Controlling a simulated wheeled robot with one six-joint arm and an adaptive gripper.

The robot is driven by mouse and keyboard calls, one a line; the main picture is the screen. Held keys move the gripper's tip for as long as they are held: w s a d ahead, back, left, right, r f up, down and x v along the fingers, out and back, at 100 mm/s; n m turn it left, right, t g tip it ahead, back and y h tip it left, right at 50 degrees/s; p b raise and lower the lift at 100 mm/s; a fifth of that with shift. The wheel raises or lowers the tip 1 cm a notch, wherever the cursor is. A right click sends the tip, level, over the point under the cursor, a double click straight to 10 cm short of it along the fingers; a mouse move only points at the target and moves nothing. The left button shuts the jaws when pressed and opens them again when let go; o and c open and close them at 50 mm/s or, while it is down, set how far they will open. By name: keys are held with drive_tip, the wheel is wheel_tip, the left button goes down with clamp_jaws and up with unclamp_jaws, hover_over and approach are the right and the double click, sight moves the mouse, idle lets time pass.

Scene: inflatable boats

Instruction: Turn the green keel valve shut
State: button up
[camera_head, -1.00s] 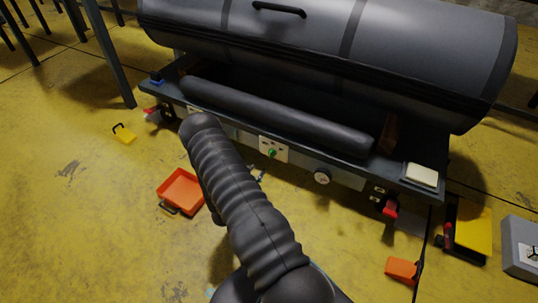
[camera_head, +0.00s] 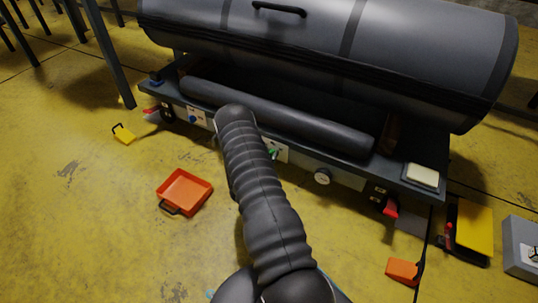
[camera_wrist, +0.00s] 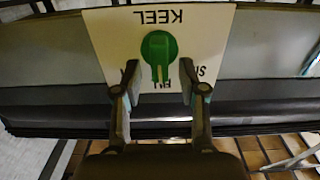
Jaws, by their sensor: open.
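The green keel valve (camera_wrist: 158,48) is a round knob with a handle bar on a white plate (camera_wrist: 107,32) marked KEEL, upside down in the wrist view. Its handle points down in that picture, toward partly hidden lettering. My gripper (camera_wrist: 159,68) is open, with one finger on each side of the handle. I see gaps on both sides; contact is not visible. In the head view the green valve (camera_head: 273,153) shows just right of my arm, on the front panel of the dark unit. My gripper is hidden behind my arm there.
A blue knob (camera_head: 193,119) sits left on the panel and a gauge (camera_head: 322,177) right. A red handle (camera_head: 390,207) sticks out farther right. An orange tray (camera_head: 184,191), a yellow item (camera_head: 123,135) and an orange block (camera_head: 403,270) lie on the floor.

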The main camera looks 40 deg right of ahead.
clamp_jaws()
drive_tip(key=shift+n, duration=0.3)
drive_tip(key=n+b, duration=0.1)
drive_tip(key=n, duration=0.2)
drive_tip(key=w+n+b, duration=0.1)
drive_tip(key=n, duration=0.2)
drive_tip(key=n+b, duration=0.1)
drive_tip(key=n, duration=0.2)
drive_tip(key=shift+w+a+f, duration=0.15)
drive_tip(key=shift+f, duration=0.1)
drive_tip(key=shift+n, duration=0.3)
unclamp_jaws()
drive_tip(key=shift+a+f, duration=0.1)
drive_tip(key=shift+a, duration=0.1)
